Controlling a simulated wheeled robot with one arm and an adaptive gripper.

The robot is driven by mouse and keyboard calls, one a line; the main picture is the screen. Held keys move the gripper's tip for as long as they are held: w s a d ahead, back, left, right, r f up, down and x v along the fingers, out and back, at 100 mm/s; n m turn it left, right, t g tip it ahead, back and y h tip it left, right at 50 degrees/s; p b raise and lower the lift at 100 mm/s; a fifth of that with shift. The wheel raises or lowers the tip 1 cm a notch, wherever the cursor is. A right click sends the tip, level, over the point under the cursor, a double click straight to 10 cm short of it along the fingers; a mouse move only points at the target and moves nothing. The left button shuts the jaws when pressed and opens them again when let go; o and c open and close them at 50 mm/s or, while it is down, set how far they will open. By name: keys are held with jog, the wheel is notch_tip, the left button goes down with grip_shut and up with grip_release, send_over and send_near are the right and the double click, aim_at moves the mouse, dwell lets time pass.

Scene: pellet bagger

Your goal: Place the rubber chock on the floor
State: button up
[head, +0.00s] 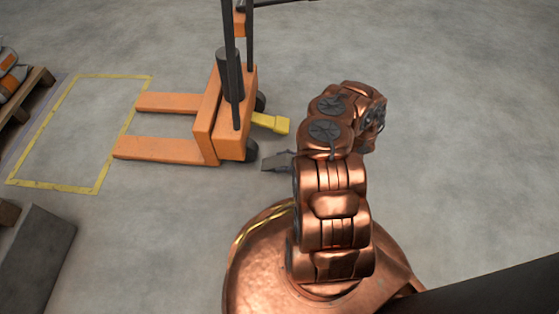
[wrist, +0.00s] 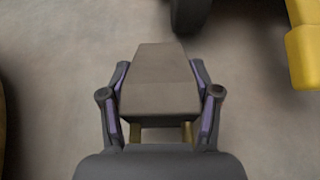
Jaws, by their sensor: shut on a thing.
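The rubber chock (wrist: 160,80) is a dark grey-brown wedge between the two fingers of my gripper (wrist: 160,95) in the wrist view. The fingers, with purple inner pads, are shut on its two sides. In the head view the chock (head: 277,162) shows as a small grey block at the tip of my gripper (head: 285,158), right of the orange stacker's rear wheel. The grey concrete floor (head: 420,120) lies beneath it. I cannot tell whether the chock touches the floor.
An orange stacker (head: 206,130) with two forks stands close by at left. Its yellow pedal (head: 271,123) and dark wheel (head: 252,150) are near my gripper. A yellow floor outline (head: 97,188) and a pallet (head: 25,95) lie further left. Floor at right is clear.

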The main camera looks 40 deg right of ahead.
aim_at(280, 158)
jog(key=shift+w+d+f+b, duration=0.15)
jog(key=shift+w+d+b, duration=0.2)
jog(key=shift+w, duration=0.55)
jog(key=shift+w+d+f+b, duration=0.15)
jog(key=shift+w+d, duration=0.25)
jog(key=shift+w, duration=0.5)
jog(key=shift+w+d+f+b, duration=0.1)
jog(key=shift+w+f+b, duration=0.05)
jog(key=shift+f+b, duration=0.6)
jog(key=shift+w+d+f+b, duration=0.15)
jog(key=shift+f+b, duration=0.35)
jog(key=shift+f, duration=0.35)
jog(key=shift+a+f, duration=0.1)
jog(key=shift+f, duration=0.15)
jog(key=o, duration=1.5)
jog(key=shift+c, duration=0.2)
jog(key=shift+r, duration=0.1)
